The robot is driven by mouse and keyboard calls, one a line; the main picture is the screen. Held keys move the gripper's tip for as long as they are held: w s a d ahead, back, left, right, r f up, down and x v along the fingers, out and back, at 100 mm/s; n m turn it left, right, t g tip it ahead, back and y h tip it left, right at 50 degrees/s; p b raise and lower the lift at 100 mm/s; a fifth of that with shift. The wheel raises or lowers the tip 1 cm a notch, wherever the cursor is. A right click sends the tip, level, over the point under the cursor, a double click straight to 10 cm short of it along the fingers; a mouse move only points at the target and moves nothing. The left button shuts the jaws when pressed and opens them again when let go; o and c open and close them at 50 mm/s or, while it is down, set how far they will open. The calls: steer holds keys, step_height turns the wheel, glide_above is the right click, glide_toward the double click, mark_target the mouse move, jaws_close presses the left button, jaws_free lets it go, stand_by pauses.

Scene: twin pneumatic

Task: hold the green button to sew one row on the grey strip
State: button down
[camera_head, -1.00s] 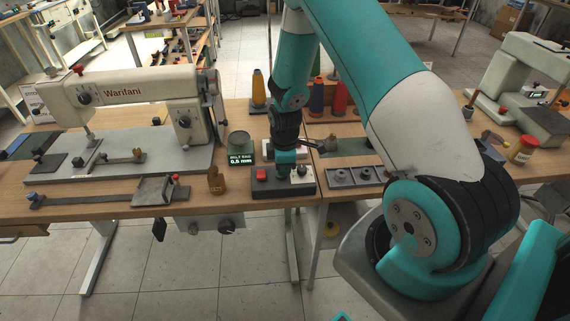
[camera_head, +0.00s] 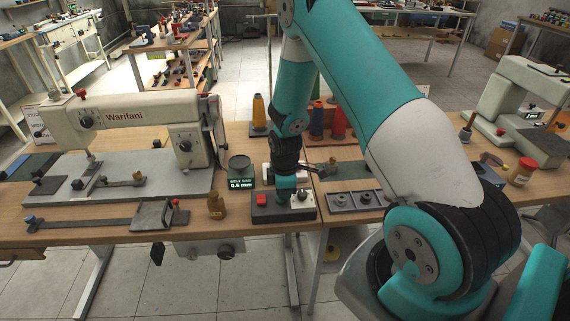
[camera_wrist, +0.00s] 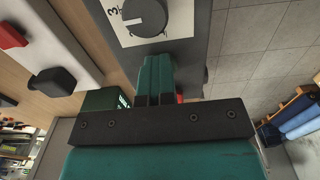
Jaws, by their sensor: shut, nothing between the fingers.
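My gripper (camera_head: 285,198) is shut and empty. It points down onto the dark control box (camera_head: 266,213), between a red button (camera_head: 262,199) and a black knob (camera_head: 303,195). The green button does not show; the spot under my fingertips is hidden, and I cannot tell whether they touch or press anything. In the wrist view the closed teal fingers (camera_wrist: 155,70) lie by the knob (camera_wrist: 145,17). The cream sewing machine (camera_head: 130,117) stands at the left. A narrow grey strip (camera_head: 90,181) lies near its needle; I cannot tell whether it bears stitches.
A green display (camera_head: 241,184) reads 0.5 mm beside the box. A brown bottle (camera_head: 216,206) stands left of the box. Thread spools (camera_head: 317,120) stand behind my arm. A grey tray (camera_head: 354,200) lies to the right, with a second machine (camera_head: 510,100) beyond.

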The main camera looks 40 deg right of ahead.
step_height(320, 180, up, 14)
stand_by(0.3)
stand_by(0.4)
steer(key=s+a+r+m+y, duration=0.1)
steer(key=s+a+r, duration=0.3)
steer(key=a+r, duration=0.35)
steer(key=s+a+r+m+y, duration=0.1)
steer(key=s+a+r+y, duration=0.1)
steer(key=s+a+r, duration=0.5)
steer(key=s+a+r+m+y, duration=0.1)
steer(key=s+a+r, duration=0.3)
steer(key=s+a, duration=0.4)
steer(key=s+m, duration=0.1)
steer(key=s, duration=0.1)
steer(key=shift+s+a, duration=0.25)
steer(key=shift+s, duration=0.1)
